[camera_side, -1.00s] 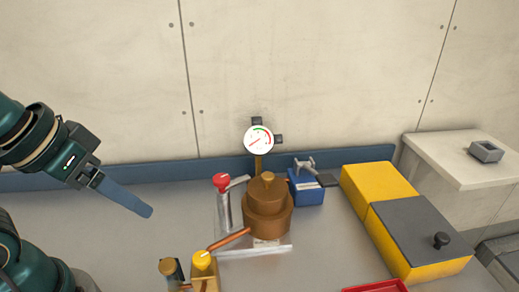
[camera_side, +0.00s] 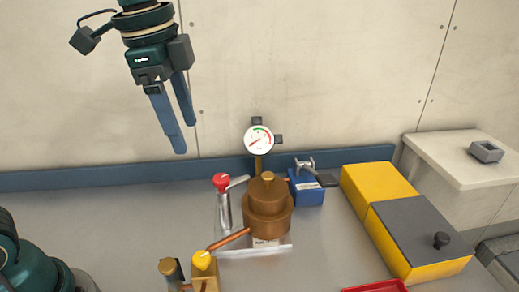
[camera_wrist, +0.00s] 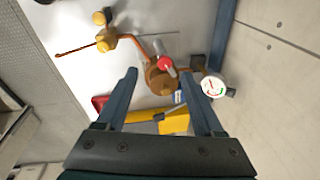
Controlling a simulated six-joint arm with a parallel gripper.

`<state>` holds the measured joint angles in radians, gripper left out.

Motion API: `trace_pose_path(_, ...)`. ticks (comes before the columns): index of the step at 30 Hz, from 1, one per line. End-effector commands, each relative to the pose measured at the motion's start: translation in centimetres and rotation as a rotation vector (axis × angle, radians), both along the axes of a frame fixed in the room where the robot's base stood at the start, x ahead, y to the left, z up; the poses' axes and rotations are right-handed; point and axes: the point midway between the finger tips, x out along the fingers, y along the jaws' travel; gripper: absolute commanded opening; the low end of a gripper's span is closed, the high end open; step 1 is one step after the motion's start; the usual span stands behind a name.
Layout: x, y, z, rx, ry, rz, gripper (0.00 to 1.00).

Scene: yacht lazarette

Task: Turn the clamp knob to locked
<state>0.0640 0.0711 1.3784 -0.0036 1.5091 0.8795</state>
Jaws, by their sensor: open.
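A red knob (camera_side: 221,181) tops a silver post just left of the brown stepped housing (camera_side: 267,215), with a light grey lever beside it. It looks like the clamp knob, but I see no locked marking. In the wrist view the red knob (camera_wrist: 165,62) lies between the fingers, and the brown housing (camera_wrist: 157,82) is close by it. My gripper (camera_side: 184,137) is open and empty, fingers pointing down, high above the bench and left of the knob in the side view. It touches nothing. In the wrist view my gripper (camera_wrist: 162,72) spans the housing area.
A round dial gauge (camera_side: 258,139) rises behind the housing. A blue block (camera_side: 306,190) with a metal fitting stands to its right, then a yellow box (camera_side: 379,187). A yellow-topped valve (camera_side: 203,261) with a copper pipe stands in front.

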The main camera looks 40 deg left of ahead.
Motion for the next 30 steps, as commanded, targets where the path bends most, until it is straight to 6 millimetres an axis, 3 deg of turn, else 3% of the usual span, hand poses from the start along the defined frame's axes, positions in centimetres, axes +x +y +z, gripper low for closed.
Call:
trace_pose_path(3,2.4,-0.6,-1.5,0.018,0.064,-0.092,0.69)
trace_pose_path(9,4.9,-1.3,-4.2,0.027,0.134,-0.136,0.69)
trace_pose_path(30,5.0,-1.6,-10.5,0.029,0.182,-0.139,0.69)
